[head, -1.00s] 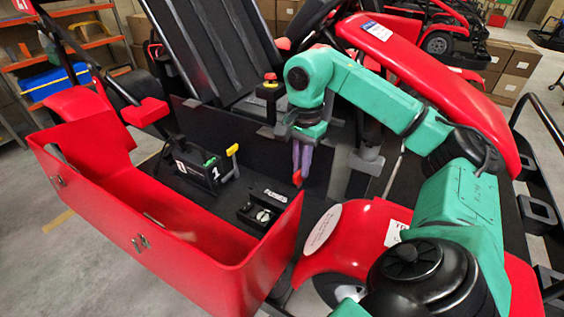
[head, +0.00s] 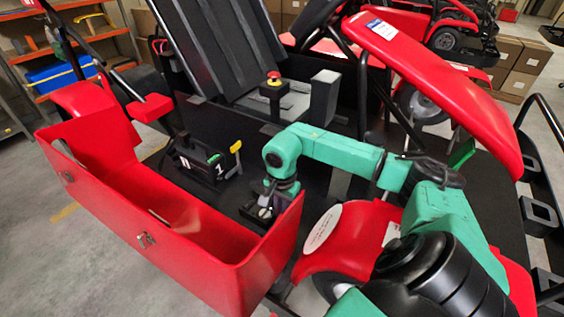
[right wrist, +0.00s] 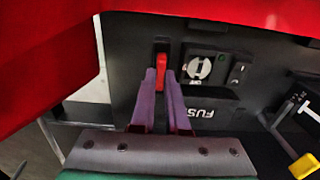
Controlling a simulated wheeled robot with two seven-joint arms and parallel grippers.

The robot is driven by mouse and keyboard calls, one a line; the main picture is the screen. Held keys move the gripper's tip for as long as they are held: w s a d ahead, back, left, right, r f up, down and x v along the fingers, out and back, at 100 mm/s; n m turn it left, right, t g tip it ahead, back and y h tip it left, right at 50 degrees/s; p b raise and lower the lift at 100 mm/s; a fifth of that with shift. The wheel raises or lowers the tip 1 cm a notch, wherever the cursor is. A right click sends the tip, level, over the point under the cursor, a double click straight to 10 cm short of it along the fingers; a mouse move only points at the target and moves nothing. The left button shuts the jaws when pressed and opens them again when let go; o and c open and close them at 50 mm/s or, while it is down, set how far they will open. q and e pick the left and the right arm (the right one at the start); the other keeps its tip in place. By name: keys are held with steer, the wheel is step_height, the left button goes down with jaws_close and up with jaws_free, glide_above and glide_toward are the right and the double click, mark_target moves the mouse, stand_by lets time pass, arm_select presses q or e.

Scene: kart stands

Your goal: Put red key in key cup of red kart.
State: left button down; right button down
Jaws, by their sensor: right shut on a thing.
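The red kart (head: 185,262) fills the head view, its open red side box at the front left. My right gripper (right wrist: 162,84) has purple fingers and is shut on the red key (right wrist: 161,66), which sticks out past the fingertips in the right wrist view. The key points at the black panel (right wrist: 128,52), beside a round silver switch (right wrist: 198,67). I cannot tell whether the key is inside a cup or only in front of it. In the head view the key and fingertips are hidden behind my arm and the red side panel. My left gripper is not in view.
A black unit marked 1 with a yellow lever (head: 236,148) stands left of my right gripper. A red emergency button (head: 273,78) sits by the seat (head: 220,45). The red panel edge is close beside my wrist.

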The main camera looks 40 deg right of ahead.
steer(key=shift+f, duration=1.05)
steer(key=c, duration=0.9)
jaws_free()
steer(key=shift+r, duration=0.1)
steer(key=shift+r, duration=0.25)
step_height(320, 180, up, 4)
steer(key=shift+w+r+b, duration=0.1)
steer(key=shift+b, duration=1.05)
step_height(320, 180, up, 8)
steer(key=shift+f+b, duration=0.2)
steer(key=shift+b, duration=0.35)
